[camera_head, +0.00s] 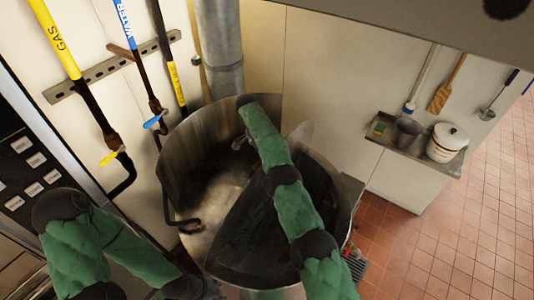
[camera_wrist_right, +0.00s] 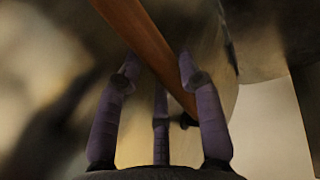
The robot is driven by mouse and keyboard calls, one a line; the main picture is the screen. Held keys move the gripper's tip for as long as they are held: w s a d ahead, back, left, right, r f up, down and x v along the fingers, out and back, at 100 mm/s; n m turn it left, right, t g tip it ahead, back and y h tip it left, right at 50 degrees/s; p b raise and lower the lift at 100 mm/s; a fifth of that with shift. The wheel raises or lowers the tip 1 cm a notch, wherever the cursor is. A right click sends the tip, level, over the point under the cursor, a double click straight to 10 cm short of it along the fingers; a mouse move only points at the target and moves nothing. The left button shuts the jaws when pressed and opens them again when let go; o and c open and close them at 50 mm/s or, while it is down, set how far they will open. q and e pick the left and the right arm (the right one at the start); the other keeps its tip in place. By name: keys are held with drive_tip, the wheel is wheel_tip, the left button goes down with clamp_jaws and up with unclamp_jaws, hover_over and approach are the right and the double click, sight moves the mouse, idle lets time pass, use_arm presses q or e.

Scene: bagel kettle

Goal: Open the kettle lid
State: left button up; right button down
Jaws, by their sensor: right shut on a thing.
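The large steel kettle (camera_head: 190,140) stands in the middle of the head view. Its shiny inside shows at the left, and a dark panel (camera_head: 255,235) spans the front right; I cannot tell whether this is the lid. My right arm crosses over the kettle and hides part of it. In the right wrist view, my right gripper (camera_wrist_right: 160,80) has its purple fingers closed around a brown bar (camera_wrist_right: 145,35), which runs diagonally between them. My left gripper (camera_head: 208,290) is at the bottom edge of the head view, left of the kettle's front, partly cut off; its fingers are unclear.
A steel pipe (camera_head: 218,50) rises behind the kettle. Yellow and blue marked pipes (camera_head: 60,45) run down the left wall. A wall shelf (camera_head: 385,140) at the right holds a white lidded pot (camera_head: 446,143) and a metal cup (camera_head: 406,131). Tiled floor (camera_head: 420,250) is clear at the right.

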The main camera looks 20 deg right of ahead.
drive_tip(key=shift+s+a+f, duration=0.15)
drive_tip(key=shift+a+f, duration=0.05)
drive_tip(key=shift+f, duration=0.35)
drive_tip(key=c, duration=0.8)
unclamp_jaws()
drive_tip(key=shift+w+r, duration=0.1)
drive_tip(key=shift+w, duration=0.15)
drive_tip(key=shift+r, duration=0.1)
drive_tip(key=shift+s+r, duration=0.1)
